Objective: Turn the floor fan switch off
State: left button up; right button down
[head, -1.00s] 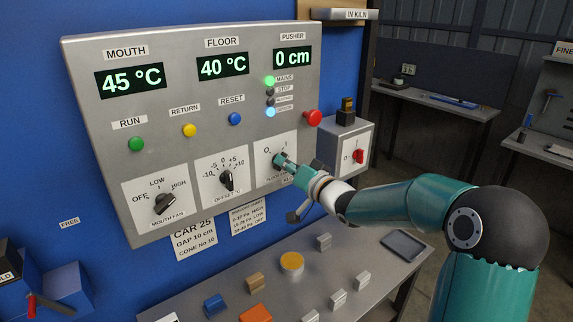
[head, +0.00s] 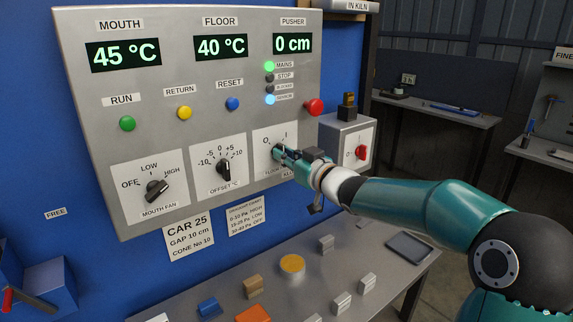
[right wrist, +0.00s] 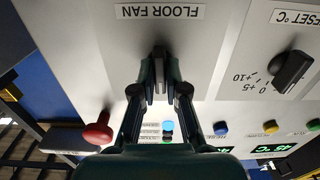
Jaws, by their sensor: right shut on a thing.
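The floor fan switch (right wrist: 160,57) is a small dark knob on a white plate, below the marks O and I in the head view. My right gripper (head: 281,151) is shut on it, covering most of it there. In the right wrist view the fingertips (right wrist: 159,82) press on both sides of the knob, beside the upside-down FLOOR FAN label (right wrist: 160,12). I cannot tell which mark the knob points at. My left gripper is not in view.
The grey panel (head: 90,80) also bears the OFFSET knob (head: 225,168), the MOUTH FAN knob (head: 157,190) and push buttons. A red mushroom button (head: 314,106) and a box with a red switch (head: 362,152) are right of my gripper. Small blocks lie on the bench below.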

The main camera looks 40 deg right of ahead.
jog(key=shift+r+n+b, duration=0.2)
jog(key=shift+n+b, duration=1.5)
jog(key=shift+n, duration=2.1)
jog(key=c, duration=1.2)
grip_release()
jog(key=shift+w, duration=0.1)
jog(key=shift+w+f, duration=0.1)
jog(key=shift+f, duration=0.1)
